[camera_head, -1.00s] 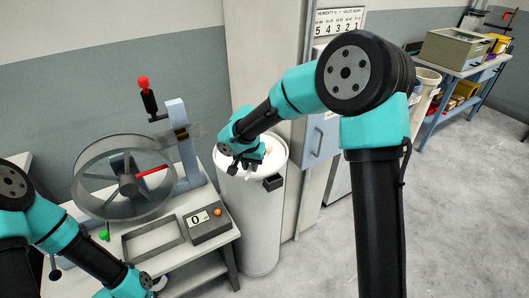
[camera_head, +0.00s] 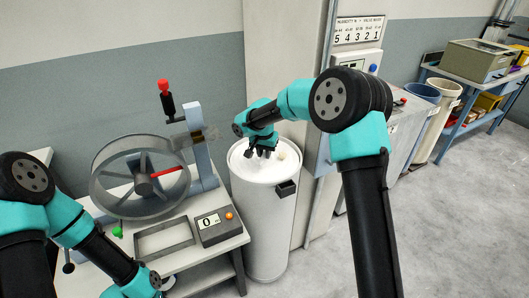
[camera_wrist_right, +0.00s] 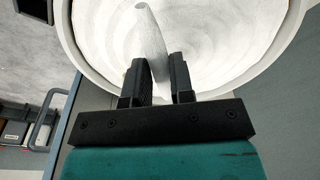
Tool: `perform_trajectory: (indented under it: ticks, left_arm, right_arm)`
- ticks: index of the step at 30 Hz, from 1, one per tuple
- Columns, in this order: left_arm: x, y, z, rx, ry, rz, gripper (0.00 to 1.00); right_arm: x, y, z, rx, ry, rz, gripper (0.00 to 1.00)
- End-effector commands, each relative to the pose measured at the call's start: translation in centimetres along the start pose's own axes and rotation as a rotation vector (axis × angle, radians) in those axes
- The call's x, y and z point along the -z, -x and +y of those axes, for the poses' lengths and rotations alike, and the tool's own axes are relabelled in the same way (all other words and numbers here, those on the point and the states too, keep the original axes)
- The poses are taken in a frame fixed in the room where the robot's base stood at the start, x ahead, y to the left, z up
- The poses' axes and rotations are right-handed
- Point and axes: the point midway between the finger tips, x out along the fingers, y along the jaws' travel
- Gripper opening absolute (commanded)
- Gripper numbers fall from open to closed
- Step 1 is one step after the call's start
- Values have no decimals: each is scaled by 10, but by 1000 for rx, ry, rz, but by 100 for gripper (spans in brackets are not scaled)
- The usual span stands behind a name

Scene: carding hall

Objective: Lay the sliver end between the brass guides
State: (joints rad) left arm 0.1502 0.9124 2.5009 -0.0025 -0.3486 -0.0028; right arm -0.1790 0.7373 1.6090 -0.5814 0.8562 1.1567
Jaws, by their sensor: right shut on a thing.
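The white sliver end (camera_wrist_right: 150,30) stands up as a thin strip between the fingers in the right wrist view. My right gripper (camera_wrist_right: 162,78) is shut on it, over the open mouth of the tall white can (camera_head: 262,225). In the head view this gripper (camera_head: 263,152) hangs at the can's top, and the strip is too small to make out. Brownish metal pieces, apparently the brass guides (camera_head: 194,138), sit by the blue-grey post left of the can.
A large grey wheel (camera_head: 140,177) with a red marked spoke stands on the bench beside the post (camera_head: 201,155). An empty tray frame (camera_head: 164,238) and a counter box reading 0 (camera_head: 214,226) lie in front. A black-and-red handle (camera_head: 167,98) rises behind.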

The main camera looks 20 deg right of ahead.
Motion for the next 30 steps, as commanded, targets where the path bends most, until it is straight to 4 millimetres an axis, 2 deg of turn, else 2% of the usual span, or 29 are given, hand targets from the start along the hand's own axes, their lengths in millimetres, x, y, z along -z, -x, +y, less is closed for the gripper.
perform_trajectory:
  ticks: [6, 11, 23, 30]
  left_arm:
    - [0, 0, 0, 0, 0, 0, 43]
    - [0, 0, 0, 0, 0, 0, 43]
    - [0, 0, 0, 0, 0, 0, 43]
    - [0, 0, 0, 0, 0, 0, 43]
  right_arm:
    - [34, -8, -12, 1, -1, 1, 0]
    - [48, -11, -16, 1, 0, 1, 0]
    - [50, -13, -17, 0, 1, 0, 0]
    - [47, -40, -16, -1, 1, -1, 0]
